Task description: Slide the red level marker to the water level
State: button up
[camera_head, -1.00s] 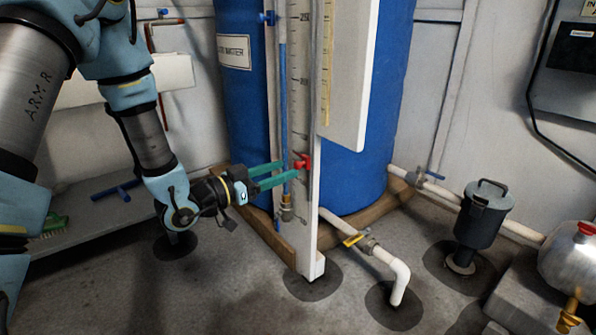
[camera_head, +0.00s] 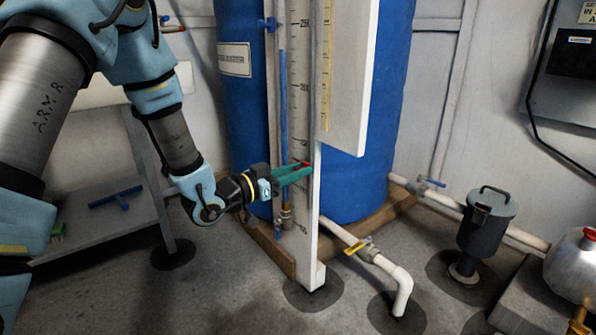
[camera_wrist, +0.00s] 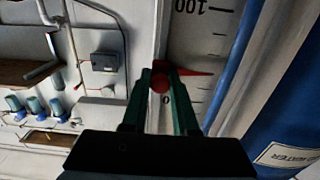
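The red level marker (camera_head: 303,163) sits low on the white scale board (camera_head: 301,112), mostly hidden by my fingers in the head view. In the wrist view its round knob and pointer (camera_wrist: 190,72) show, with the knob between my two green fingers. My gripper (camera_head: 306,170) comes from the left and appears closed on the knob; it also shows in the wrist view (camera_wrist: 161,75). The sight tube (camera_head: 283,110) stands left of the scale. Its blue column tops out well above the marker, between the upper printed marks.
A blue tank (camera_head: 243,110) stands behind the scale. A white panel (camera_head: 350,80) juts out at its upper right. A white pipe with a yellow-handled valve (camera_head: 358,246) lies at lower right. A grey shelf (camera_head: 105,215) stands at left.

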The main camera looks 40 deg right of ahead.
grip_shut()
dwell(0.9)
